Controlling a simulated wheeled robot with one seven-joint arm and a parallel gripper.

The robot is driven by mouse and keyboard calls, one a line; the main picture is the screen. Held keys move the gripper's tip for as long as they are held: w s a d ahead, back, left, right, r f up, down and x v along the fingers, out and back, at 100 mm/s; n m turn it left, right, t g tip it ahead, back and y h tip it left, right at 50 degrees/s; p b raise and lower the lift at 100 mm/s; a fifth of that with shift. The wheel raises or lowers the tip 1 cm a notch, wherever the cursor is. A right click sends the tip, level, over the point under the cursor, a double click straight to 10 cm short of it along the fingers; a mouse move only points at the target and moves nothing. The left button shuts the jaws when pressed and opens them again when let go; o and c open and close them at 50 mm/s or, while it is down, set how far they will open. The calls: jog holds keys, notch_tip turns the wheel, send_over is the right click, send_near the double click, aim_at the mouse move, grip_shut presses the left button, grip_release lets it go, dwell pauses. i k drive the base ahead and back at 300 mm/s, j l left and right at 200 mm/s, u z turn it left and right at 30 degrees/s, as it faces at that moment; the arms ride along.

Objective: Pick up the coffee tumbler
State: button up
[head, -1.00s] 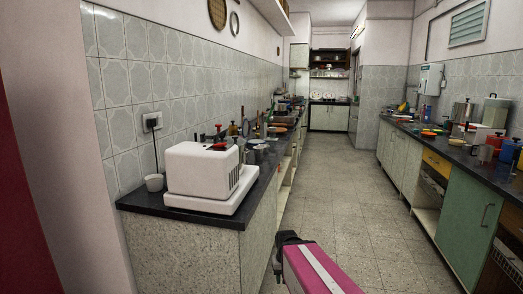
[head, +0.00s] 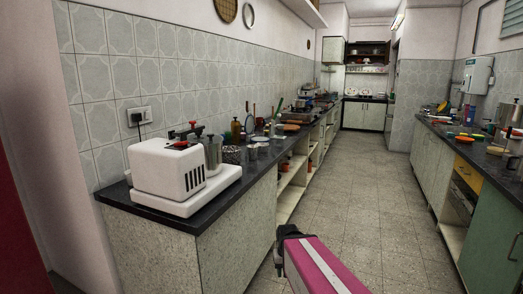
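Several steel vessels stand on the dark left counter (head: 160,211). A tall steel cylinder (head: 213,154) stands just behind the white machine and is partly hidden by it. A smaller steel tumbler (head: 252,153) stands further back, to the right of a dark patterned cup (head: 232,155). I cannot tell which one is the coffee tumbler. A pink link of my arm with a dark joint shows at the bottom middle, in front of the counter and apart from it.
A white machine (head: 168,170) fills the near end of the left counter. Bottles and pans stand behind it. The tiled floor (head: 365,190) between the counters is clear. The right counter (head: 470,140) is crowded with kitchenware.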

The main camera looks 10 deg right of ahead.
aim_at(253, 149)
jog(key=i+l+z, duration=0.2)
jog(key=i+l, duration=0.7)
